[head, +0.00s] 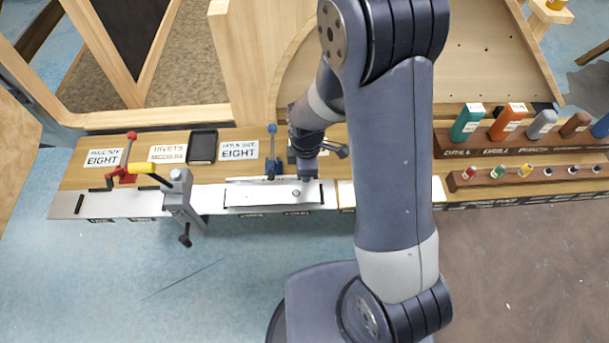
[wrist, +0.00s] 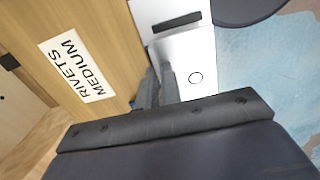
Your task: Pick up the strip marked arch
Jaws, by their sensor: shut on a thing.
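A pale metal strip (head: 262,195) lies along the front of the wooden bench in the head view, level with the bench top. In the wrist view a shiny metal strip (wrist: 188,62) shows a small dark ring on its face. No arch marking is readable on it. My gripper (head: 306,176) is at the back edge of the strip, near its right end. In the wrist view my gripper (wrist: 161,77) has its two fingers close together at the strip's edge, shut on it. The part between the fingers is hidden.
A blue-handled clamp (head: 271,155) stands just left of my gripper. Coloured bottles (head: 506,122) stand in a rack at right. The floor in front is clear.

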